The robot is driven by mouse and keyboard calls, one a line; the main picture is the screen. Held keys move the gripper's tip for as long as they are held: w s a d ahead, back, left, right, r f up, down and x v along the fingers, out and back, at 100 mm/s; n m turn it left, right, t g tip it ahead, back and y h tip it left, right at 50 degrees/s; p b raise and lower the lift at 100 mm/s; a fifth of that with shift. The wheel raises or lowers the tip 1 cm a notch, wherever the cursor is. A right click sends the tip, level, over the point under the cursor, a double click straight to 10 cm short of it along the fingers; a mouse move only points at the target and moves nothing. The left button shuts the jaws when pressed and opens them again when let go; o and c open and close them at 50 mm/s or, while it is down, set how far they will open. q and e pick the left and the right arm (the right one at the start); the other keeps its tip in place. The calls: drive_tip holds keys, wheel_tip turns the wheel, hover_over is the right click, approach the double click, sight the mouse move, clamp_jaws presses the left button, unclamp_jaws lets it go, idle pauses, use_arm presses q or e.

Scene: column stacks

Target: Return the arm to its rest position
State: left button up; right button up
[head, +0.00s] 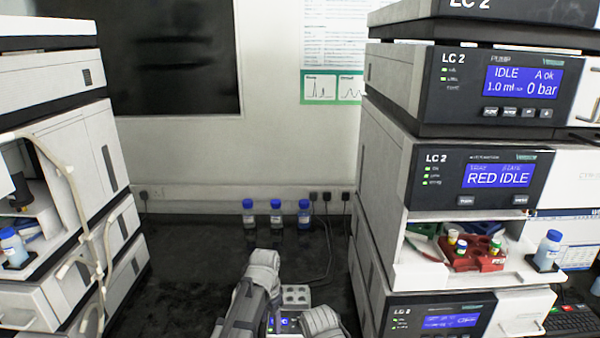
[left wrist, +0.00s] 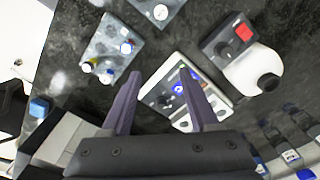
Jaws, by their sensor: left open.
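My left arm (head: 255,290) shows at the bottom middle of the head view, low over the dark bench between the two instrument stacks. In the left wrist view my left gripper (left wrist: 158,76) has its two dark fingers spread apart, with nothing between them. Beyond the fingertips is a white device (left wrist: 160,92) with a blue-lit display, partly hidden by the right finger. In the head view the fingertips cannot be made out. My right gripper cannot be seen.
The right stack (head: 395,165) has an open bay with a red vial holder (head: 475,262). The left stack (head: 70,150) carries tubing. Blue-capped bottles (head: 276,214) stand at the back wall. The wrist view shows a vial rack (left wrist: 108,50) and a box with a red display (left wrist: 228,38).

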use_arm(q)
drive_tip(key=s+a+n, duration=0.8)
drive_tip(key=s, duration=0.5)
drive_tip(key=s+d+m, duration=0.1)
drive_tip(key=s+d, duration=0.2)
drive_tip(key=d, duration=0.2)
drive_tip(key=s+d+m+y, duration=0.1)
drive_tip(key=s+d+m, duration=0.1)
drive_tip(key=d, duration=0.3)
drive_tip(key=shift+s+d+g, duration=0.3)
drive_tip(key=shift+s, duration=0.1)
idle(0.4)
